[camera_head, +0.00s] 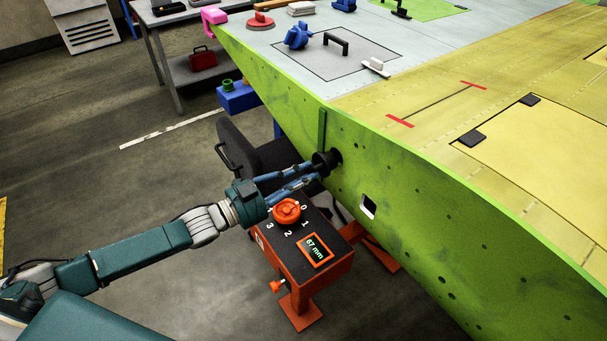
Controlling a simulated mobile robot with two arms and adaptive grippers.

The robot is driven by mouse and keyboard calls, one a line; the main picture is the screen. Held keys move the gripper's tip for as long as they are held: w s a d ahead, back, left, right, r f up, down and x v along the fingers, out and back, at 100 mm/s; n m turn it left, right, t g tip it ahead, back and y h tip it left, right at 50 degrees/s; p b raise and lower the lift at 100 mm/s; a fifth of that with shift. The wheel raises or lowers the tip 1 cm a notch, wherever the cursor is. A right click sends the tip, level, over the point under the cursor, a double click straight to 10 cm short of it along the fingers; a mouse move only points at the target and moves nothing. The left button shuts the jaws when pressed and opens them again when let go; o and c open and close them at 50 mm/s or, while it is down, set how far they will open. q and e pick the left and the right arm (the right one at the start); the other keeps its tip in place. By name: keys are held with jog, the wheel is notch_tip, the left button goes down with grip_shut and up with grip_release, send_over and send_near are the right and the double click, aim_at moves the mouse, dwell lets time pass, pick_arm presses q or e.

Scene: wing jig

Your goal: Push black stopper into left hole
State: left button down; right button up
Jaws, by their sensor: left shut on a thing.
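The black stopper (321,162) is a short dark cylinder at the green side wall of the wing (420,205). My left gripper (314,171) is shut on it, its two blue fingers on either side. The stopper's far end meets the wall at a dark round spot, the left hole (336,156); how deep it sits I cannot tell. A second, squarish hole (368,206) with a pale edge lies to the right and lower, and light shows through it. My right gripper is not in view.
An orange stand with a black top (318,229), a red knob (287,211) and a display reading 67 mm is just below my left gripper. A dark chair (240,155) stands behind. Tools lie on the wing top. Open floor is at left.

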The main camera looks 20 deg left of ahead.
aim_at(318, 169)
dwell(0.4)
pick_arm(q)
jog(key=shift+w, duration=0.15)
jog(key=shift+b+x, duration=0.75)
jog(key=shift+x, duration=1.4)
jog(key=c, duration=1.6)
grip_release()
jog(key=shift+o, duration=0.2)
jog(key=shift+f, duration=0.1)
jog(key=v, duration=1.2)
jog(key=shift+f, duration=0.1)
